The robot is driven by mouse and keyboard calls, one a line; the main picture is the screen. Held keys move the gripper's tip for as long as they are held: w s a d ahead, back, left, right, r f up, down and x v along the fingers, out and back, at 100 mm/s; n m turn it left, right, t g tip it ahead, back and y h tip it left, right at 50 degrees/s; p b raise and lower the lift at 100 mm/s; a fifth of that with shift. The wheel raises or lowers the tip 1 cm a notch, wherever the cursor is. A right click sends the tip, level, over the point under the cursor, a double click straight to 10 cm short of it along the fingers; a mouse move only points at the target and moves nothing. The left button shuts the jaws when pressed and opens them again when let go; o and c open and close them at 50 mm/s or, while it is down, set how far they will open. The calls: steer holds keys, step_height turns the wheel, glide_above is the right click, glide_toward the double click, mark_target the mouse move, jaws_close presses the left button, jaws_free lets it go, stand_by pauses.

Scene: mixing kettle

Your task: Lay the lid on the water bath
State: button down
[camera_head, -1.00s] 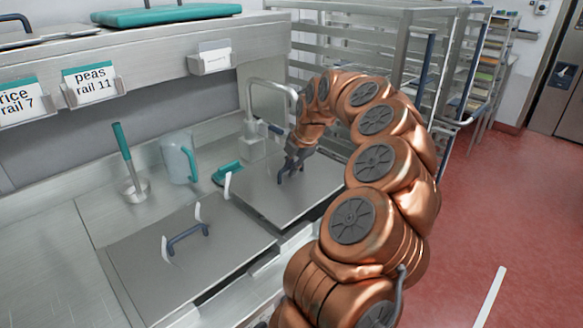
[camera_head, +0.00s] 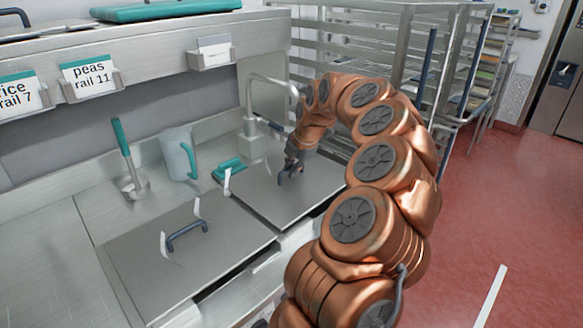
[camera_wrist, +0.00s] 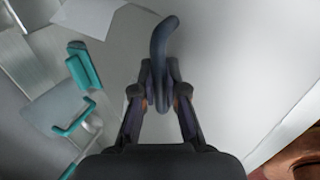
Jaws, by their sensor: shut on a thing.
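My gripper (camera_head: 290,172) is shut on the dark blue bar handle of a flat grey metal lid (camera_head: 300,195), at the right part of the steel counter. In the wrist view, the fingers (camera_wrist: 160,88) close around the handle (camera_wrist: 160,42), and the lid (camera_wrist: 225,65) fills much of the picture. The lid looks level; I cannot tell whether it rests or hovers slightly. A second grey lid (camera_head: 215,255) with a blue handle (camera_head: 187,236) lies flat to the left. The water bath's opening is not visible, and I cannot tell which lid position covers it.
A jug (camera_head: 177,155) with a teal handle, a teal-handled tool (camera_head: 122,140) in a holder and a teal brush-like item (camera_head: 229,168) stand behind the lids. A tap (camera_head: 250,100) rises close behind my gripper. A rack is behind.

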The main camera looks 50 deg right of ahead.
mark_target(298, 182)
steer(key=shift+f+b, duration=0.35)
steer(key=shift+f, duration=0.2)
stand_by(0.4)
steer(key=c, duration=0.7)
jaws_free()
steer(key=shift+o, duration=0.2)
steer(key=shift+r, duration=0.1)
steer(key=shift+p+v, duration=0.55)
steer(key=shift+v, duration=2.9)
